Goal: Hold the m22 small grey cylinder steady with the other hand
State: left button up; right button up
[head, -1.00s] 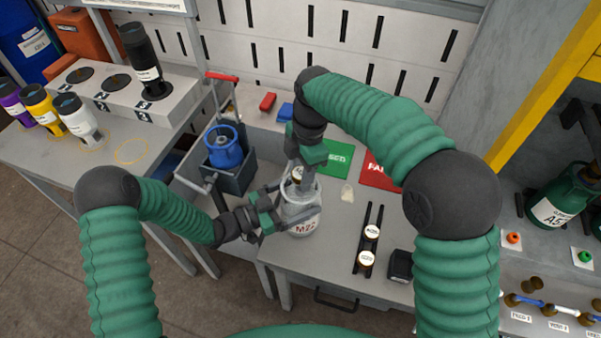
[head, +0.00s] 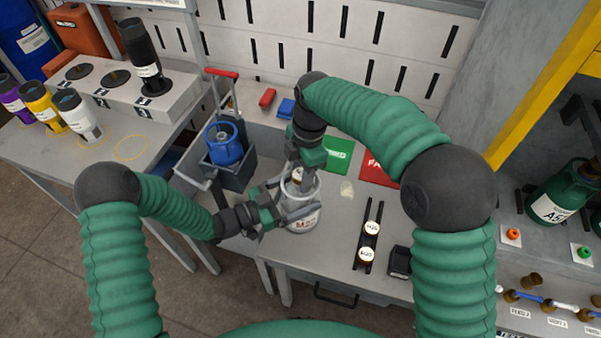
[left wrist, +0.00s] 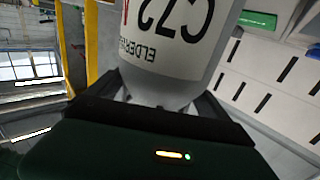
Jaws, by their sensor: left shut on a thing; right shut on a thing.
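My right gripper (head: 301,181) comes down from above into the cylinder's open-looking top collar. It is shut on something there. A small brown and white piece (head: 297,175) shows beside its fingers, but what exactly it grips is hidden.
A rack (head: 380,212) with two round labelled pieces and a small black box (head: 399,262) stand to the right. Green (head: 340,154) and red (head: 376,168) mats lie behind. A trolley with a blue cylinder (head: 222,150) stands left, close to my left arm.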

grip_shut()
jog(key=m, duration=0.5)
jog(key=shift+m+t, duration=0.3)
jog(key=shift+m, duration=0.1)
jog(key=m, duration=0.5)
jog(key=shift+m+t, duration=0.4)
jog(key=m, duration=0.6)
jog(key=shift+h, duration=0.3)
